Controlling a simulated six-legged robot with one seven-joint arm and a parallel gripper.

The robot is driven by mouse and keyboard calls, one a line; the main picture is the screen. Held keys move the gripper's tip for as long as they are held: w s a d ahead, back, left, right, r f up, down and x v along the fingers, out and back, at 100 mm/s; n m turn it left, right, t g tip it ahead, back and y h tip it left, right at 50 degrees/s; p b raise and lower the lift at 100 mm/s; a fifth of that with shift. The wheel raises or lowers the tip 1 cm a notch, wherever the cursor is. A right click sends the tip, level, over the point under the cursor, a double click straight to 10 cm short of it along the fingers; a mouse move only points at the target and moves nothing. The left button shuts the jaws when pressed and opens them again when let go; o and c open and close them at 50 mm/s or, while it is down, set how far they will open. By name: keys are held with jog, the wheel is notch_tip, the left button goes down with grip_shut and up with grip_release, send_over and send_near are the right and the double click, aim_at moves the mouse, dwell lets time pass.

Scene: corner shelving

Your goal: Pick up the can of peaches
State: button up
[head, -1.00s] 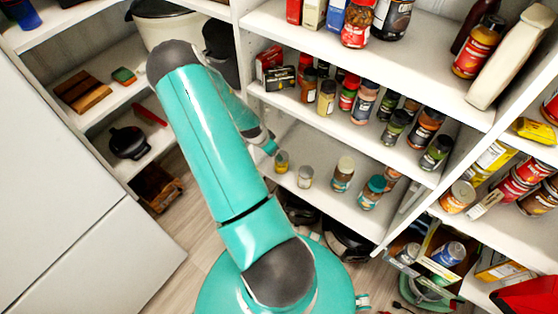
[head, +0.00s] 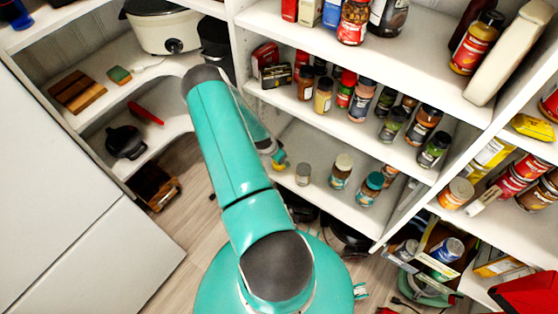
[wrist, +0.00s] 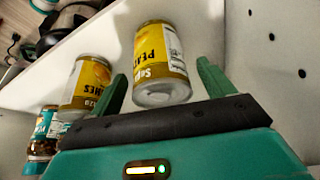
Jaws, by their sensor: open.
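A yellow-labelled can of peaches (wrist: 161,50) stands between the two green fingers of my gripper (wrist: 165,86) in the wrist view. Its label reads upside down there, and part of the word "PEACHES" shows. The fingers are apart, one on each side of the can's near end; I cannot tell whether either touches it. A second yellow-labelled can (wrist: 87,83) is just outside the left finger. In the head view my gripper (head: 275,156) is at the left end of the lower shelf, largely covering the first can. The second can (head: 303,174) stands to its right.
Jars (wrist: 43,130) stand beyond the second can, and also show on the lower shelf (head: 341,170). A shelf of spice jars (head: 360,100) lies above. A white perforated panel (wrist: 270,60) is close on the right in the wrist view.

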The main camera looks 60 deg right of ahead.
jog(key=x, duration=0.2)
jog(key=shift+d+f, duration=0.15)
jog(key=shift+f, duration=0.15)
jog(key=c, duration=1.3)
jog(key=shift+r, duration=0.1)
